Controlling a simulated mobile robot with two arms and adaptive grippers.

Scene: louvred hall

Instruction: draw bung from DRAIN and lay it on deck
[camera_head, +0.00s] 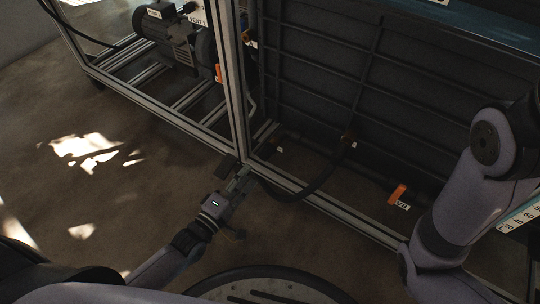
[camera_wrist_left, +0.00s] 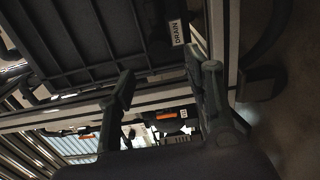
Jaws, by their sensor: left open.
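My left gripper (camera_head: 239,178) reaches the lower corner of the metal frame in the head view. In the left wrist view the left gripper (camera_wrist_left: 168,72) is open, its two dark fingers apart with no object seen between them. The white DRAIN label (camera_wrist_left: 178,32) shows in the left wrist view, just beyond the fingers, on a dark part beside a pale frame rail. I cannot pick out the bung; that area is dark and partly hidden by the fingers. My right arm shows at the right of the head view, its gripper out of sight.
The metal frame's upright post (camera_head: 236,90) and lower rail (camera_head: 335,212) stand close to my left gripper. A black hose (camera_head: 318,184) curves beside it. An orange handle (camera_head: 397,194) is farther right. A motor (camera_head: 160,25) sits at upper left. Open floor (camera_head: 90,200) lies left.

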